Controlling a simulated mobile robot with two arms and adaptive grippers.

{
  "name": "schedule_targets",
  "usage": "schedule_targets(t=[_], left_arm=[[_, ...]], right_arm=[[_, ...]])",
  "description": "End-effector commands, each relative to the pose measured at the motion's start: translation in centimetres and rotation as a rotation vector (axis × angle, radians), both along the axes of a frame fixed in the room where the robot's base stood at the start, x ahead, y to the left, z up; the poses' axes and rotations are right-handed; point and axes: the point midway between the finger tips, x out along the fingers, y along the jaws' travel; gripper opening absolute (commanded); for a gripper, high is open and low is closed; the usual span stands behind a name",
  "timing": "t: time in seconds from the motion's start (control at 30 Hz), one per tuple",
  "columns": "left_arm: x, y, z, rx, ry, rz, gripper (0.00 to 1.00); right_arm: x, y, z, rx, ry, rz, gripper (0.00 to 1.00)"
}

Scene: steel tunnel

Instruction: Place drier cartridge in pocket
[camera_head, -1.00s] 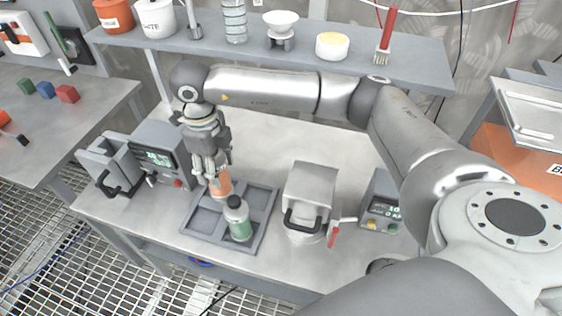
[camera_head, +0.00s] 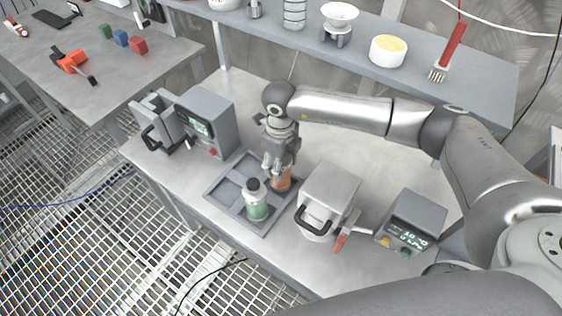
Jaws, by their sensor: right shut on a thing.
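My right gripper (camera_head: 279,170) points down over the back right of a grey tray with pockets (camera_head: 234,212). It is shut on an orange cylinder (camera_head: 283,182), which seems to be the drier cartridge. The cylinder is upright, at the back right pocket; I cannot tell whether it touches the pocket floor. The fingers hide its upper part. The two left pockets look empty. My left gripper is not in view.
A grey box with a black handle (camera_head: 329,193) stands close right of the tray. A device with a display (camera_head: 208,120) stands behind left. A red-handled tool (camera_head: 345,237) and another display unit (camera_head: 411,220) lie farther right. A shelf (camera_head: 440,72) runs behind my arm.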

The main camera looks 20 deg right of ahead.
Motion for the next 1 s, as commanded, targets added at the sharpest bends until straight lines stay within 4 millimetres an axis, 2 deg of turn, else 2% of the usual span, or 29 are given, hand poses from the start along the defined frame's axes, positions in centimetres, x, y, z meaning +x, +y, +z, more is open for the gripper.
schedule_targets(t=[0.13, 0.4, 0.43, 0.6, 1.0], left_arm=[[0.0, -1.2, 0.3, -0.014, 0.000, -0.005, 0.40], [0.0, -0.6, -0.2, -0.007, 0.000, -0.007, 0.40], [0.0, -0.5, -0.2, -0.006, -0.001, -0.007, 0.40], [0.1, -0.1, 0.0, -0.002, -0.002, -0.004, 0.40], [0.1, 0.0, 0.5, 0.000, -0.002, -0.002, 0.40]], right_arm=[[0.0, 0.0, -0.8, 0.000, -0.002, 0.000, 0.16], [0.1, 0.0, -1.2, 0.000, -0.002, 0.000, 0.16], [0.0, 0.0, -1.2, 0.000, -0.001, 0.000, 0.53], [0.0, 0.0, -1.1, -0.001, -0.001, 0.000, 0.73], [0.0, 0.0, -0.5, -0.001, -0.001, 0.000, 0.73]])
